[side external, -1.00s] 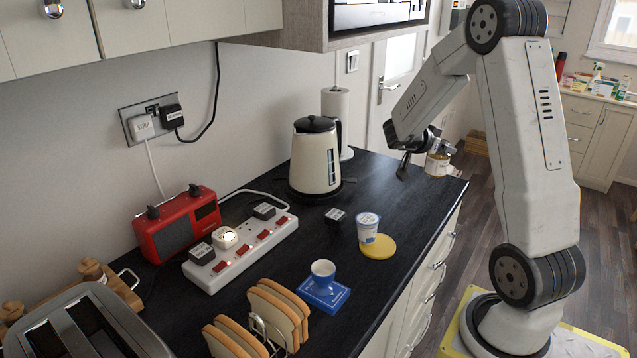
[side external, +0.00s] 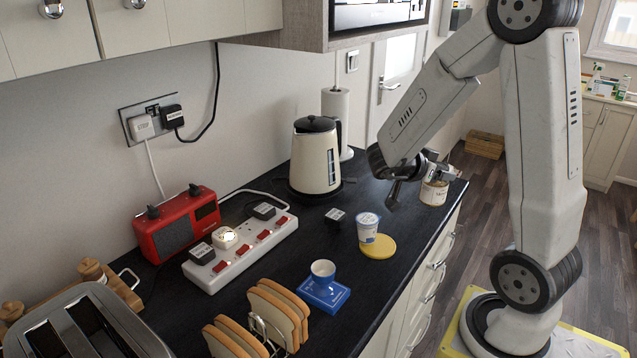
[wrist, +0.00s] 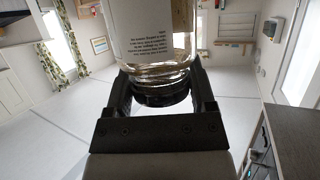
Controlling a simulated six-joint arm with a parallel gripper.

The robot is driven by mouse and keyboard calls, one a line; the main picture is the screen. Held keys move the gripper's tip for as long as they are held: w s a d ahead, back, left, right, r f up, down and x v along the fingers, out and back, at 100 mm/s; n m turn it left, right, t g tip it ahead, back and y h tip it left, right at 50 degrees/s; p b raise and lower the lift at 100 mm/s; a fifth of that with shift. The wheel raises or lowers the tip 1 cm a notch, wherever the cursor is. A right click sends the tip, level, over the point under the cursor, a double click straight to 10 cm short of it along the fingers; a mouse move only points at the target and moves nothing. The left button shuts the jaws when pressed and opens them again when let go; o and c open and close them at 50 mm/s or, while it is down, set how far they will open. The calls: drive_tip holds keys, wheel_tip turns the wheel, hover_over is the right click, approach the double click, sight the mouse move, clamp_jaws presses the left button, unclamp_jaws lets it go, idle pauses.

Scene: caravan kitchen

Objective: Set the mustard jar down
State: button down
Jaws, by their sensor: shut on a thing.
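The mustard jar (side external: 433,194) is a small glass jar with a pale label. It hangs from my gripper (side external: 437,172) at the far right end of the dark worktop. My gripper is shut on it. In the wrist view the jar (wrist: 160,42) shows its clear glass and printed label, and its dark lid (wrist: 163,92) sits between the fingers of my gripper (wrist: 163,102). The jar looks upright in the side view. I cannot tell whether its base touches the worktop.
The worktop (side external: 400,225) is bare around the jar. A power strip (side external: 255,240) and red radio (side external: 177,224) lie further left.

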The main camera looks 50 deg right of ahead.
drive_tip(key=w+d+f, duration=0.8)
drive_tip(key=w+f, duration=0.1)
drive_tip(key=w, duration=0.1)
drive_tip(key=shift+w, duration=0.2)
idle(0.3)
drive_tip(key=shift+d+f, duration=0.1)
drive_tip(key=shift+f, duration=0.1)
drive_tip(key=shift+w+d+f, duration=0.1)
drive_tip(key=shift+w+f, duration=0.1)
drive_tip(key=shift+f, duration=1.55)
drive_tip(key=shift+f, duration=0.1)
unclamp_jaws()
